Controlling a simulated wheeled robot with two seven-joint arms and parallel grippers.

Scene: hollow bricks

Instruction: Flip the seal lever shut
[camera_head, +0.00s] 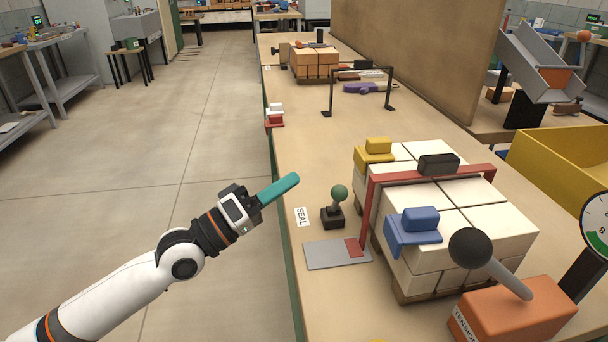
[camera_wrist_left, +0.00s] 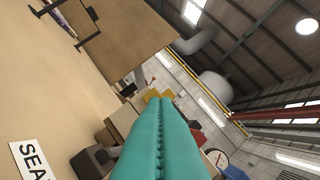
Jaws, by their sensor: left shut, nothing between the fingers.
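The seal lever (camera_head: 340,193) is a short stem with a dark green ball knob, standing roughly upright from a small black base (camera_head: 332,217) on the table. A white SEAL label (camera_head: 302,217) lies just left of it and also shows in the wrist view (camera_wrist_left: 32,160). My left gripper (camera_head: 292,181) has teal fingers pressed together, empty, left of the knob and apart from it. The fingers (camera_wrist_left: 160,105) fill the middle of the wrist view; a dark block (camera_wrist_left: 92,162) beside them may be the lever's base. My right gripper is not in view.
Right of the lever, white bricks (camera_head: 480,218) are stacked on a pallet under a red strap (camera_head: 430,176), with yellow and blue corner pieces. A grey plate (camera_head: 325,256) lies in front of the lever. An orange tension box (camera_head: 510,315) with a ball-ended handle stands at the lower right.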

